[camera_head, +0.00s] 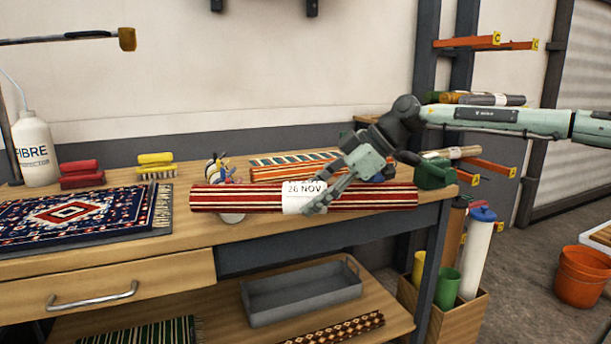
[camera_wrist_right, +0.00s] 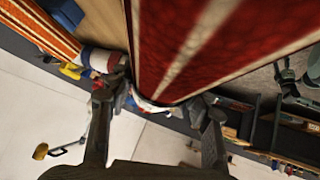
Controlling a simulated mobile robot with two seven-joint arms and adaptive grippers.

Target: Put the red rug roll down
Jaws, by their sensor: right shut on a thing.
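The red rug roll (camera_head: 240,197) has cream and dark stripes and a white band (camera_head: 297,190) reading "26 NOV". My right gripper (camera_head: 318,196) is shut on it around the band, near its middle. The roll lies roughly level, over the front part of the wooden bench (camera_head: 190,240). I cannot tell whether its underside touches the bench. In the right wrist view the roll (camera_wrist_right: 205,45) runs up between the two fingers (camera_wrist_right: 160,106). My left gripper is not in view.
A patterned rug (camera_head: 70,214), brushes (camera_head: 81,176) and a white bottle (camera_head: 34,150) are on the left. A green object (camera_head: 434,175) stands at the right end.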

